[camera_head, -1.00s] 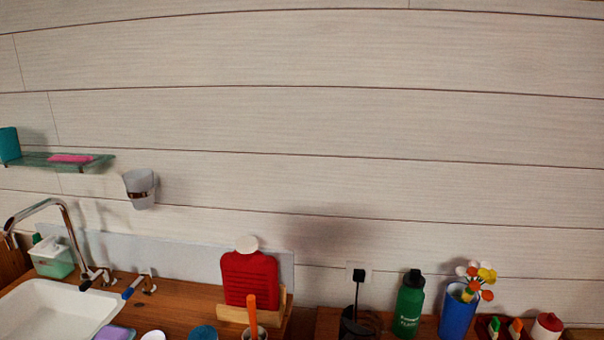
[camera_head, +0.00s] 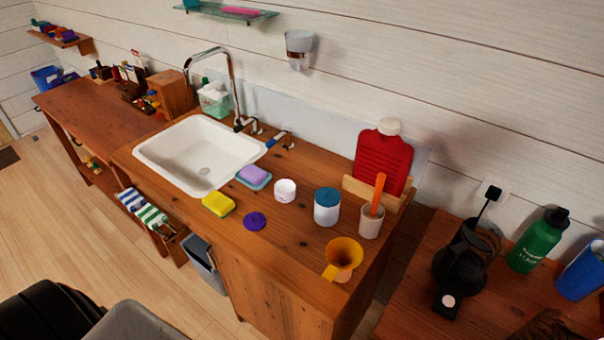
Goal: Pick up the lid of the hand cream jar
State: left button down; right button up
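A small white jar (camera_head: 285,191) stands on the wooden sink counter, right of the basin. A round purple lid-like disc (camera_head: 255,221) lies flat on the counter in front of it, apart from it. A larger white jar (camera_head: 326,212) with a blue lid (camera_head: 327,195) on top stands to the right. I cannot read any label, so I cannot tell for sure which is the hand cream jar. Neither of my grippers is in view.
A yellow sponge (camera_head: 218,204), a purple sponge on a dish (camera_head: 254,175), a yellow funnel (camera_head: 343,257) and a cup with an orange stick (camera_head: 371,222) surround the jars. The white sink (camera_head: 160,151) is left; a red hot water bottle (camera_head: 383,161) stands behind.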

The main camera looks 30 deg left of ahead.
aim_at(255, 221)
jog(key=i+j+u, duration=0.15)
jog(key=u, duration=1.1)
